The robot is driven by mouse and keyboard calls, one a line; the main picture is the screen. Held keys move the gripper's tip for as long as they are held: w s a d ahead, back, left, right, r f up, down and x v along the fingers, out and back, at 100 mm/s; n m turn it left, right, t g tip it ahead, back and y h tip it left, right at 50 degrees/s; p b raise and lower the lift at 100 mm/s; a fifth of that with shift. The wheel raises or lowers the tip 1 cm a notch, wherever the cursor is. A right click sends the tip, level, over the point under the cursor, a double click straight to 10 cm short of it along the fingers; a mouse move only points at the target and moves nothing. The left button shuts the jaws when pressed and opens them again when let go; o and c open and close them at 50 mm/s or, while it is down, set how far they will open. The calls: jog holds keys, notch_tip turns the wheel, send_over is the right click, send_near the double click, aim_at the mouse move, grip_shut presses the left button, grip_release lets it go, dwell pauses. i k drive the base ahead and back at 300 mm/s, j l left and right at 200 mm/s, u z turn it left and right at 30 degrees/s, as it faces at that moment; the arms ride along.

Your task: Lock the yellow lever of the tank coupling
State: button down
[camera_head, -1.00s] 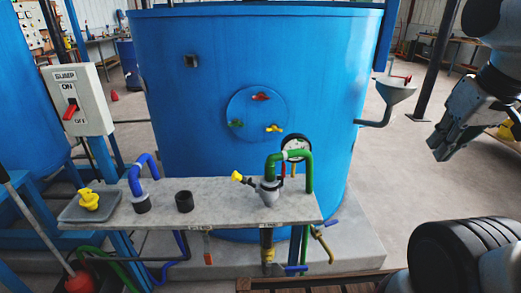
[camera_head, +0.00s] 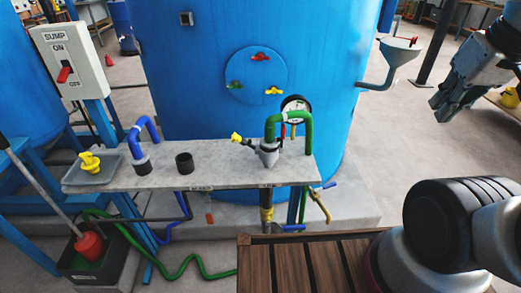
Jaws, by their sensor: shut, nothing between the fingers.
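A grey coupling (camera_head: 267,153) stands upright on the grey bench top, with the end of a green hose (camera_head: 307,130) bent down into it. Its lever with a yellow tip (camera_head: 237,138) sticks out to the left and slants upward. My gripper (camera_head: 440,113) is at the right, shut and empty. It hangs in the air well to the right of the coupling, apart from everything.
The bench (camera_head: 220,176) also bears a blue hose end (camera_head: 143,130), a black socket (camera_head: 184,162) and a yellow plug (camera_head: 90,162) in a tray. The blue tank (camera_head: 210,80) rises behind. A gauge (camera_head: 296,106) stands close behind the green hose.

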aim_at(236, 137)
jog(key=k+j, duration=0.15)
jog(key=j, duration=0.25)
jog(key=k+j, duration=0.2)
jog(key=j, duration=0.2)
jog(key=k+j, duration=0.15)
jog(key=j, duration=0.25)
jog(key=k+j, duration=0.15)
jog(key=k, duration=0.15)
